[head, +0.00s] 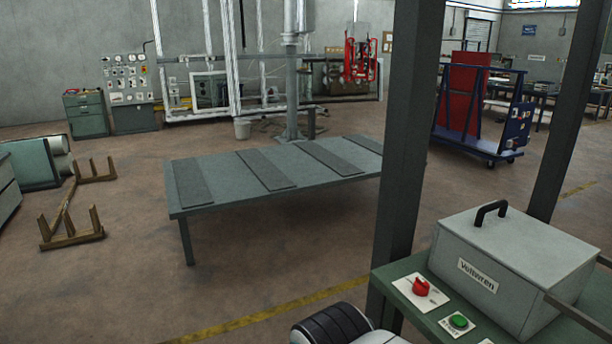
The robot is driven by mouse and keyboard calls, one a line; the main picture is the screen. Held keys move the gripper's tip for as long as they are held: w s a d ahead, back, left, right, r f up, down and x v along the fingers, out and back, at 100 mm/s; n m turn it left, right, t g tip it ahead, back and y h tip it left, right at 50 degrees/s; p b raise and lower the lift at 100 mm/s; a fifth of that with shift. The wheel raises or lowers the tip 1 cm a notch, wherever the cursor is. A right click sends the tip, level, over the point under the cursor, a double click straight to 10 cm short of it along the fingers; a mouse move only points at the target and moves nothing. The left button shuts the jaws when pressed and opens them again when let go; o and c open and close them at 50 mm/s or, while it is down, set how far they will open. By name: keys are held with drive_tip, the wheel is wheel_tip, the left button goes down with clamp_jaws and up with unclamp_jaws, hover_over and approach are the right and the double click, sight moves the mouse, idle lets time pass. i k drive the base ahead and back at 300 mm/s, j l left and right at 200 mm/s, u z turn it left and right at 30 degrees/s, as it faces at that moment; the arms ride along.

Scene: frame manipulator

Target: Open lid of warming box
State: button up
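The warming box (480,280) is a grey box at the lower right, with a label on its front. Its lid (530,243) lies closed on top and carries a black curved handle (491,210). The box stands on a green bench (415,318). A black and white rounded part at the bottom edge, left of the bench, seems to be part of my arm. My gripper's fingers do not show in the head view.
A red knob (421,287) and a green button (459,321) sit on the bench in front of the box. Dark posts (405,150) rise beside the bench. A low green table (270,200) stands mid-room. Open floor lies between.

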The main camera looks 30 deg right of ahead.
sight(544, 255)
drive_tip(key=i+j+z, duration=0.1)
drive_tip(key=i+z, duration=0.25)
drive_tip(key=i, duration=0.15)
drive_tip(key=i+j+z, duration=0.3)
drive_tip(key=i, duration=0.2)
drive_tip(key=i+z, duration=0.25)
drive_tip(key=z, duration=0.25)
drive_tip(key=i+j+z, duration=0.25)
drive_tip(key=z, duration=0.25)
drive_tip(key=i+j+z, duration=0.2)
drive_tip(key=z, duration=0.25)
drive_tip(key=i+j+z, duration=0.15)
drive_tip(key=j+z, duration=0.2)
drive_tip(key=z, duration=0.15)
